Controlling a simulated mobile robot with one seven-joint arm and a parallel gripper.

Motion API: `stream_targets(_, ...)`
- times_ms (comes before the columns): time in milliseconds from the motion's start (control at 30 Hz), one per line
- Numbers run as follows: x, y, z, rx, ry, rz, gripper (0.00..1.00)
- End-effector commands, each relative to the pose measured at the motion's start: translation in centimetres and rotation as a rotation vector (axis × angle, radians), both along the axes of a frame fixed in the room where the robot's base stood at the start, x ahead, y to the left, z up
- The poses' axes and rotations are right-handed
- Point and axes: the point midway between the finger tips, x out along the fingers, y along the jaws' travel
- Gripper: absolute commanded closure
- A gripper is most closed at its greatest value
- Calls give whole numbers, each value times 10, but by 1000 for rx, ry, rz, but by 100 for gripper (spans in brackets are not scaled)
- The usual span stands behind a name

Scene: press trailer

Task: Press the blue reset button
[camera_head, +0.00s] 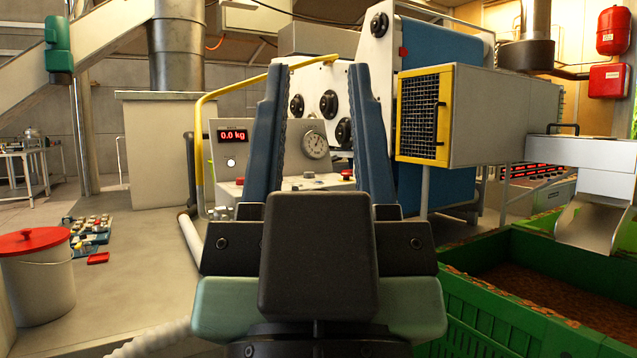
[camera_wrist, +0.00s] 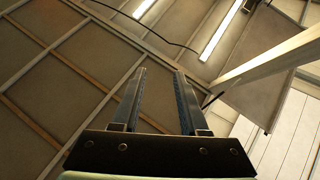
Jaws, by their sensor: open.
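My gripper (camera_head: 318,68) is open and empty, its two blue-grey fingers pointing up in the head view. The wrist view shows the same open gripper (camera_wrist: 160,71) facing the ceiling. I cannot make out a blue reset button in either view. Behind the fingers, a grey control panel (camera_head: 225,188) carries a red emergency-type button (camera_head: 347,174) and small pale knobs (camera_head: 308,174). A display box (camera_head: 231,148) reading 0.0 kg has a white round button (camera_head: 230,162). Part of the panel is hidden behind my gripper.
A yellow rail (camera_head: 204,110) curves around the panel's left. A yellow-framed mesh box (camera_head: 424,115) juts out at right, above a green crate (camera_head: 480,300) of brown material. A red-lidded bucket (camera_head: 38,275) stands at left.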

Motion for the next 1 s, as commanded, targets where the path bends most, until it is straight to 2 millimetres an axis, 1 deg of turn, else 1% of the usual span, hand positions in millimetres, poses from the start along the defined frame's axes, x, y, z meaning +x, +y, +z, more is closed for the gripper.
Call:
stream_targets(33,0,0,0,0,0,0,68)
stream_targets(167,0,0,0,0,0,0,91)
stream_targets(200,0,0,0,0,0,0,98)
stream_targets(233,0,0,0,0,0,0,100)
stream_targets(1000,0,0,0,0,0,0,100)
